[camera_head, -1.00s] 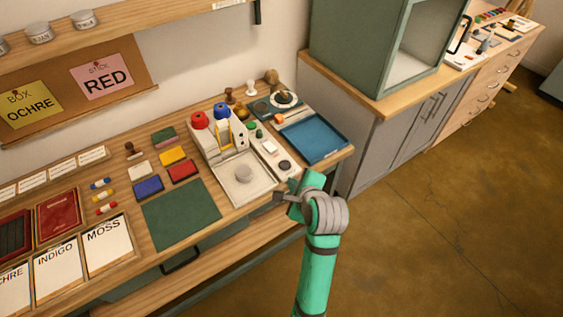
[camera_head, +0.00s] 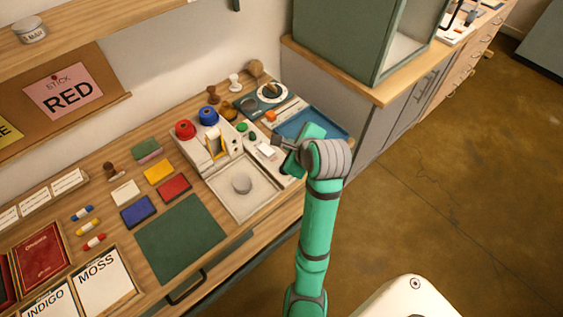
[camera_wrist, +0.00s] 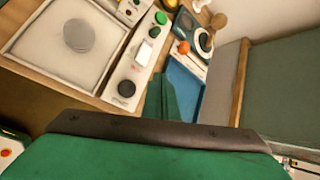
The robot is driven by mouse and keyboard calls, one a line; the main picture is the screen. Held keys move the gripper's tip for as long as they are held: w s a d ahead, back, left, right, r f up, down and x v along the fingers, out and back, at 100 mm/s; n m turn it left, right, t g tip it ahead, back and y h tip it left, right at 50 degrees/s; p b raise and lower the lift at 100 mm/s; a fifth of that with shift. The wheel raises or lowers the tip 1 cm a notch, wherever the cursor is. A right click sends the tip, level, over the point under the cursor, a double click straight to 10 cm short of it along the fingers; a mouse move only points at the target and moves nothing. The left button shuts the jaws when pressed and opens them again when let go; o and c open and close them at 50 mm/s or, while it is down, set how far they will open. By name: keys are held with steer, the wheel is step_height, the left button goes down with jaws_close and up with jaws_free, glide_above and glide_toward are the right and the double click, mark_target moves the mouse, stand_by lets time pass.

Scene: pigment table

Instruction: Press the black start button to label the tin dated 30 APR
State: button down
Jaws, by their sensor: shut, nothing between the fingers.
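The black start button (camera_wrist: 126,88) is a round dark cap on the near end of a pale control strip, clear in the wrist view. My gripper (camera_head: 264,147) is shut and empty, over the control strip right of the tin. I cannot tell whether it touches anything.
On the same strip are a white switch (camera_wrist: 144,53) and a green button (camera_wrist: 161,17). Red (camera_head: 185,129) and blue (camera_head: 208,115) round parts stand at the machine's back. A blue tray (camera_head: 303,122) lies just right. A green mat (camera_head: 181,238) lies left, flat and clear.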

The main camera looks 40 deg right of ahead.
steer(key=shift+s+a+f, duration=0.1)
steer(key=shift+s+f, duration=0.05)
steer(key=shift+f, duration=2.05)
steer(key=shift+s+a+f, duration=0.1)
steer(key=shift+f, duration=2.1)
steer(key=shift+w, duration=0.15)
steer(key=shift+a, duration=0.1)
steer(key=shift+s+d, duration=0.25)
steer(key=shift+w+a+f, duration=0.1)
steer(key=shift+a+f, duration=0.05)
steer(key=shift+w+f, duration=0.15)
steer(key=shift+f, duration=0.15)
steer(key=shift+a, duration=0.1)
